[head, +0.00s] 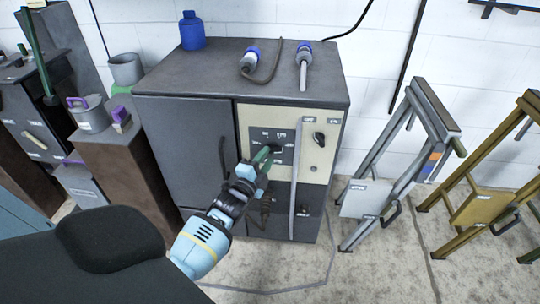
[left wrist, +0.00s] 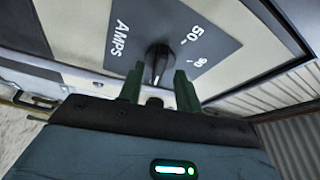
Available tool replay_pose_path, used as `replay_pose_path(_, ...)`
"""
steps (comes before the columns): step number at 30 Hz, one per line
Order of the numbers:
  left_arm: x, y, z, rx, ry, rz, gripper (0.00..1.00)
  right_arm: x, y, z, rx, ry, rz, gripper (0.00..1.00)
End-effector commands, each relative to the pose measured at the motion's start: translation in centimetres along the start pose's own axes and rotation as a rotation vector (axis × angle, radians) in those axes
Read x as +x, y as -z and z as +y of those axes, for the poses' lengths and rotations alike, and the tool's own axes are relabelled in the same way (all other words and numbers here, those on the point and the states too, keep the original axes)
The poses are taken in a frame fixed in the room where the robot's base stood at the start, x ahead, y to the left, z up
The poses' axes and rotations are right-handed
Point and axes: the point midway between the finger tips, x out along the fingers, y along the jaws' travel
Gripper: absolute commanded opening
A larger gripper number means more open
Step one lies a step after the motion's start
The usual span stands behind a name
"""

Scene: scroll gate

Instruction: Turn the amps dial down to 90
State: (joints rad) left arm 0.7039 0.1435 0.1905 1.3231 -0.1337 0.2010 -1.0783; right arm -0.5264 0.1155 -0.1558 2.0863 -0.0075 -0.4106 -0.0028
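The amps dial (left wrist: 159,60) is a black knob on a dark plate marked AMPS, 50 and 90 in the left wrist view. A pale line on the knob points toward the lower part of that picture, away from the printed 90. My left gripper (left wrist: 158,72) is open, with one green finger on each side of the knob and small gaps showing. In the head view my left gripper (head: 263,157) reaches the dark dial plate (head: 284,134) on the cabinet's cream panel and partly hides it. My right gripper is not in view.
The grey cabinet (head: 185,150) carries a blue bottle (head: 192,31) and two blue-ended tools on top. A grey vertical bar (head: 295,180) crosses the panel just right of the dial. A black switch (head: 319,139) sits further right.

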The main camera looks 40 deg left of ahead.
Motion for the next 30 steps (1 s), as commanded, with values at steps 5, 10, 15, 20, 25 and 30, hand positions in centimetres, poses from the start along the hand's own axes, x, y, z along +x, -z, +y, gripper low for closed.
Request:
replay_pose_path(5,1.8,0.0,0.1,0.000,0.000,0.000,0.34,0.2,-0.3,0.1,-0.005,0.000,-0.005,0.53)
replay_pose_path(10,2.4,0.0,0.0,0.000,-0.001,0.000,0.34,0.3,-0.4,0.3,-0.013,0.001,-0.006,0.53)
replay_pose_path(15,2.5,0.0,0.0,0.000,-0.001,0.000,0.34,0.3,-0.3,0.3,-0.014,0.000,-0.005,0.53)
replay_pose_path(20,2.5,0.0,0.0,0.000,-0.001,0.000,0.22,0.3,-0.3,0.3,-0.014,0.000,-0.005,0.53)
replay_pose_path(25,2.5,0.0,0.0,0.000,-0.001,0.000,0.00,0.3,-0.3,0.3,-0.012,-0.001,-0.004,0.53)
replay_pose_path(30,2.4,0.0,0.0,-0.001,0.000,0.000,0.00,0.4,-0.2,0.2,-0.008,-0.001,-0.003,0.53)
